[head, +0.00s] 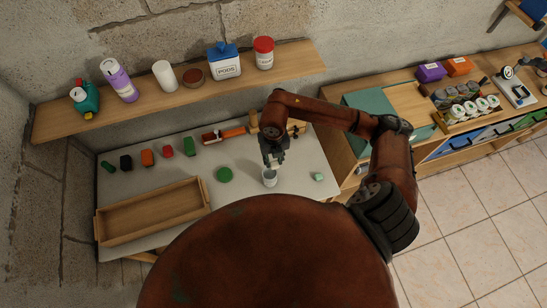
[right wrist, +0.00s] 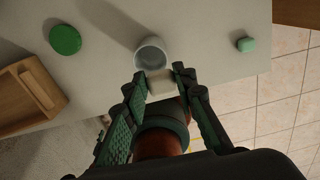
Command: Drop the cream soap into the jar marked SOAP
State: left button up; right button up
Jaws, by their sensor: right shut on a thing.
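My right gripper (head: 274,161) is shut on the cream soap, just above and beside the jar in the head view. In the right wrist view the cream soap (right wrist: 160,83) sits between the fingertips of the right gripper (right wrist: 163,88). The pale jar (head: 270,179) stands upright and open on the grey-white table. In the right wrist view the jar (right wrist: 152,54) shows its open mouth, with the soap overlapping the near edge of its rim. I cannot read a marking on it. My left gripper is not in view.
A green disc (head: 224,174) lies left of the jar and a mint-green block (head: 318,177) right of it. A wooden tray (head: 152,221) takes the table's left front. Several toy-like items line the back, under a shelf (head: 140,119) with bottles and tubs.

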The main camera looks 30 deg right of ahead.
aim_at(274, 161)
notch_tip(274, 161, down, 2)
jog(key=shift+f+b, duration=0.1)
jog(key=shift+b, duration=0.35)
jog(key=o, duration=1)
jog(key=shift+c, duration=0.2)
notch_tip(274, 161, up, 12)
